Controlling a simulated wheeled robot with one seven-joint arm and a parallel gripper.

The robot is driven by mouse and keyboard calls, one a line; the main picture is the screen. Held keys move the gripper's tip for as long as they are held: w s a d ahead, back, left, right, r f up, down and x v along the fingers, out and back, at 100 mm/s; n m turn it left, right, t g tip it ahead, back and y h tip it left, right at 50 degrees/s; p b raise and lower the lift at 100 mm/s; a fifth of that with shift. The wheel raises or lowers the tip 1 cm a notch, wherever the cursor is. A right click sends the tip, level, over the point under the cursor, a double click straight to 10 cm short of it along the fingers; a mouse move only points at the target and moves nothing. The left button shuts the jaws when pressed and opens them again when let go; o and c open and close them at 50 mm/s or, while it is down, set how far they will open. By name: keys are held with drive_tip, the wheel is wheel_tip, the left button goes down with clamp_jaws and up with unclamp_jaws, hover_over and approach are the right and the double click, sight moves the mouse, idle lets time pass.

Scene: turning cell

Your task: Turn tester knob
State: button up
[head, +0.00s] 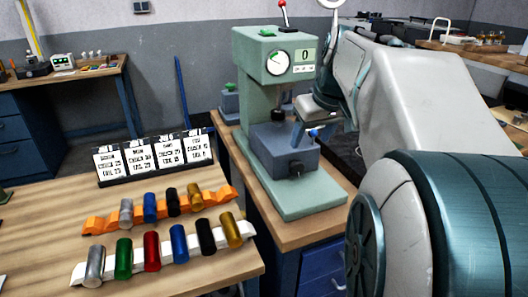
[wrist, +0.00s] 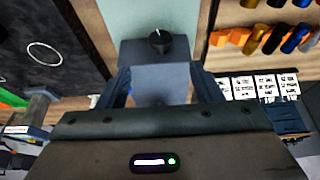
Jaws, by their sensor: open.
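The green tester (head: 268,95) stands on the wooden bench at centre, with a round dial and a display reading 0. A small black knob (head: 295,168) sits on the front of its blue-grey block (head: 275,150). In the wrist view the knob (wrist: 159,41) shows beyond my fingertips, its white mark visible. My gripper (head: 317,131) is beside the tester's right side, near the block. In the wrist view my gripper (wrist: 158,84) is open, its fingers on either side of the block's image. Nothing is held, and the knob is not between the fingers.
Coloured cylinders lie on a white rack (head: 170,257) and an orange rack (head: 100,223) at the front left. A stand of printed cards (head: 154,159) is behind them. A red-tipped lever (head: 283,14) rises from the tester's top. The tester's green base (head: 300,195) is bare at the front.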

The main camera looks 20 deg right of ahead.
sight(298, 166)
drive_tip(key=b+x, duration=0.1)
drive_tip(key=x, duration=1.1)
drive_tip(key=shift+f, duration=0.3)
drive_tip(key=c, duration=0.9)
